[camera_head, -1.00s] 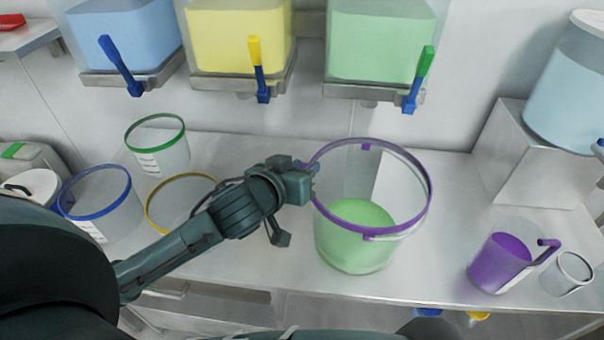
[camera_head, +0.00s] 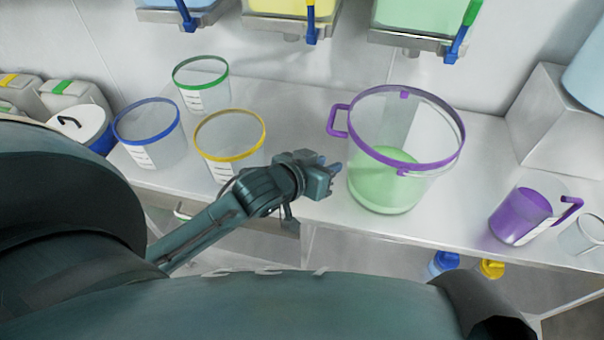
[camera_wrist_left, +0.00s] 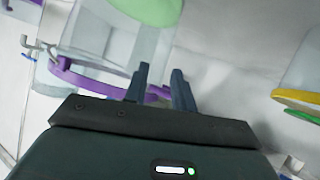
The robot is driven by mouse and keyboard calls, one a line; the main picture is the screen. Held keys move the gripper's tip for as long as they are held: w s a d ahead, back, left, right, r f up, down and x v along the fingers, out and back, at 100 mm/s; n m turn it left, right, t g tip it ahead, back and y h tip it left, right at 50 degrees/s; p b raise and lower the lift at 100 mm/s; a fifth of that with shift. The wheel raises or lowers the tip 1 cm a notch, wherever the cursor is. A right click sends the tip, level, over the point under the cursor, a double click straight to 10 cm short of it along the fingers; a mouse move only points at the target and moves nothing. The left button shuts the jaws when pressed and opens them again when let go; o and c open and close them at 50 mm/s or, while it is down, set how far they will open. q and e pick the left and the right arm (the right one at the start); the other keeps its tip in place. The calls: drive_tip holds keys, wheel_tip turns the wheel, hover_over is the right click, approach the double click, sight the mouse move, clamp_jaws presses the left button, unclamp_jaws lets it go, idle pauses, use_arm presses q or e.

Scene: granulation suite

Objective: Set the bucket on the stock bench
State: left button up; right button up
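The bucket (camera_head: 390,190) is clear, with a purple rim, a purple side handle (camera_head: 337,121) and green contents low inside. It stands upright on a pale steel bench (camera_head: 300,222); I cannot tell whether this is the stock bench. My left gripper (camera_head: 333,168) is at the bucket's left side, below the side handle and apart from it. In the left wrist view, the two fingers (camera_wrist_left: 160,76) are spread with a gap, and the purple rim (camera_wrist_left: 92,84) passes behind them. Nothing shows held between them. My right gripper is not in view.
Clear containers with blue (camera_head: 147,120), green (camera_head: 200,72) and yellow (camera_head: 230,128) rims stand left. A purple-filled jug (camera_head: 522,215) and a small clear cup (camera_head: 583,236) stand right. Dispensers with levers (camera_head: 457,46) hang above. Bare bench lies between bucket and jug.

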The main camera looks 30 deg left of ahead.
use_arm(q)
drive_tip(key=s+d+f+m+g, duration=0.1)
drive_tip(key=s+f+m+g, duration=0.1)
drive_tip(key=s+f, duration=1.3)
drive_tip(key=shift+s+d+f, duration=0.3)
drive_tip(key=shift+d+f, duration=0.1)
drive_tip(key=shift+f, duration=0.45)
drive_tip(key=shift+d, duration=0.1)
